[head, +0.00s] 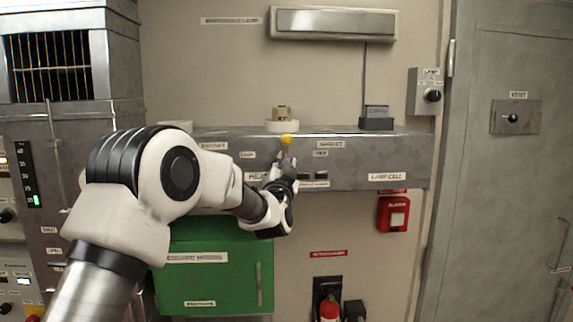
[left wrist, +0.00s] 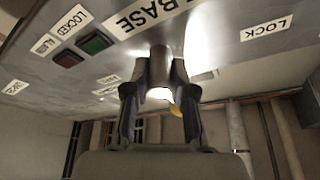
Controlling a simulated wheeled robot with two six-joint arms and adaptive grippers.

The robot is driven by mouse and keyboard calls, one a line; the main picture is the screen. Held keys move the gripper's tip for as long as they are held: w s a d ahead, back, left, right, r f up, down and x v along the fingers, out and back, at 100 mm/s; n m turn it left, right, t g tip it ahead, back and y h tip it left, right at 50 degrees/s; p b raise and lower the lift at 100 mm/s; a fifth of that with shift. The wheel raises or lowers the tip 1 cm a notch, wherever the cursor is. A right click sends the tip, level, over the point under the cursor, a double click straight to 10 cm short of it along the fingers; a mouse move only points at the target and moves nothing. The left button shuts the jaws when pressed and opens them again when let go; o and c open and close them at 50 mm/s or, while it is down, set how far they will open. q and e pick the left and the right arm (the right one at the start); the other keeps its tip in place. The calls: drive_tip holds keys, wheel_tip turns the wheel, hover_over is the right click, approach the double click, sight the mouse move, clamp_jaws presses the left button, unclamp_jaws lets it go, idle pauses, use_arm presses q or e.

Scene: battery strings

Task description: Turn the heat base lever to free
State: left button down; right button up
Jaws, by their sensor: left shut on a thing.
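The heat base lever shows a yellow knob (head: 286,140) standing above my left gripper (head: 284,168) at the front face of the grey metal ledge. In the left wrist view, both fingers of my left gripper (left wrist: 159,100) close around the lever's pale shaft (left wrist: 160,66), with a bit of yellow (left wrist: 176,110) behind them. In that view a LOCK label (left wrist: 266,27) sits to the right and the BASE label (left wrist: 146,14) above. The gripper hides part of the lever and its pivot. My right gripper is out of view.
The grey ledge (head: 410,150) carries a brass-coloured part on a white base (head: 282,120) and a dark block (head: 376,120). A green cabinet (head: 215,285) stands below. A red wall box (head: 394,214) is at the right. Green (left wrist: 97,42) and dark red (left wrist: 68,58) indicator windows sit near the lever.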

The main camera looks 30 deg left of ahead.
use_arm(q)
drive_tip(key=shift+a+r+m, duration=0.1)
drive_tip(key=shift+m, duration=0.5)
drive_tip(key=shift+m+h, duration=0.8)
drive_tip(key=shift+m, duration=0.4)
drive_tip(key=m+h+p, duration=0.1)
drive_tip(key=m, duration=0.2)
drive_tip(key=shift+r+g, duration=0.1)
drive_tip(key=shift+g, duration=0.3)
drive_tip(key=shift+m+g+h+p, duration=0.5)
drive_tip(key=shift+m+h+p, duration=0.25)
drive_tip(key=shift+m, duration=1.45)
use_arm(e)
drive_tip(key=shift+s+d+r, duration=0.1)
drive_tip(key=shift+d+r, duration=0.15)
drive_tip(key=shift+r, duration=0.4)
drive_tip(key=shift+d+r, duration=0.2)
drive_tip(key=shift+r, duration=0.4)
use_arm(q)
drive_tip(key=c, duration=1)
unclamp_jaws()
drive_tip(key=shift+c, duration=0.2)
drive_tip(key=shift+o, duration=0.4)
drive_tip(key=shift+w, duration=0.1)
drive_tip(key=shift+a+f, duration=0.1)
drive_tip(key=shift+f, duration=0.1)
